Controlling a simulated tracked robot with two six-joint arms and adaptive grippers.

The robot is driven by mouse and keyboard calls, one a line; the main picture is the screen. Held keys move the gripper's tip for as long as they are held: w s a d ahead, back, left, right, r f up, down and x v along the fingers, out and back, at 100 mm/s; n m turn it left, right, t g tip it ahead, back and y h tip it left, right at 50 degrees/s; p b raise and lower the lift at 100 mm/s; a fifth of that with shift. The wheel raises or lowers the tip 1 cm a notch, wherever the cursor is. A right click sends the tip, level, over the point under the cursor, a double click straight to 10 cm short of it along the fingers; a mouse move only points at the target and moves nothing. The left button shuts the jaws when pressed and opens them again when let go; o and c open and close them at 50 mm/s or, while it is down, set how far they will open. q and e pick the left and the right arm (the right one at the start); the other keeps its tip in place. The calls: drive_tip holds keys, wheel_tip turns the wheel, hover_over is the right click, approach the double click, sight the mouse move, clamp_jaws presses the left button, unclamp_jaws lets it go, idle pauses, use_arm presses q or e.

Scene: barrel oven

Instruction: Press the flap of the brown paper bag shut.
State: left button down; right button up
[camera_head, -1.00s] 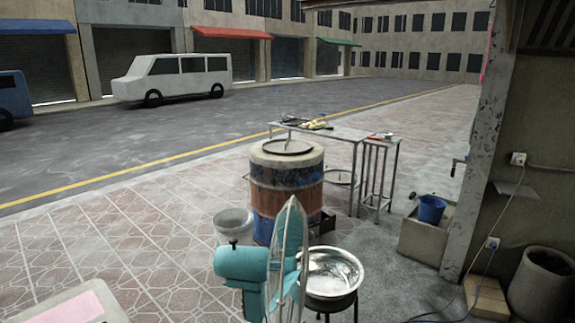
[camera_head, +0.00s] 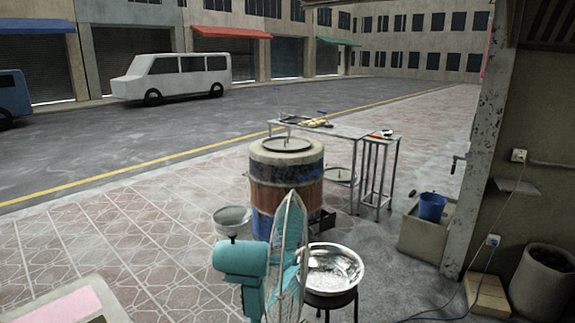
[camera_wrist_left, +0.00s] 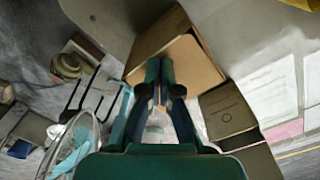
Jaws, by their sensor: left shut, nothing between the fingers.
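A brown, folded paper shape (camera_wrist_left: 190,62), which looks like the paper bag, is at the top middle of the left wrist view. It has a lighter tan panel and darker brown sides. My left gripper (camera_wrist_left: 161,70) is shut and empty, with its fingertips in front of the lower left part of this shape. I cannot tell whether they touch it, or how far its flap is folded. The bag does not show in the head view. My right gripper is in neither view.
Another brown box-like thing (camera_wrist_left: 228,110) with a round mark is right of my left gripper. A teal fan (camera_head: 243,260) stands by a metal basin (camera_head: 334,268) and a barrel oven (camera_head: 287,190). A table with a pink sheet (camera_head: 70,306) is at lower left.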

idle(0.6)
use_arm(q)
wheel_tip(320, 180, up, 9)
drive_tip(key=p, duration=0.7)
idle(0.5)
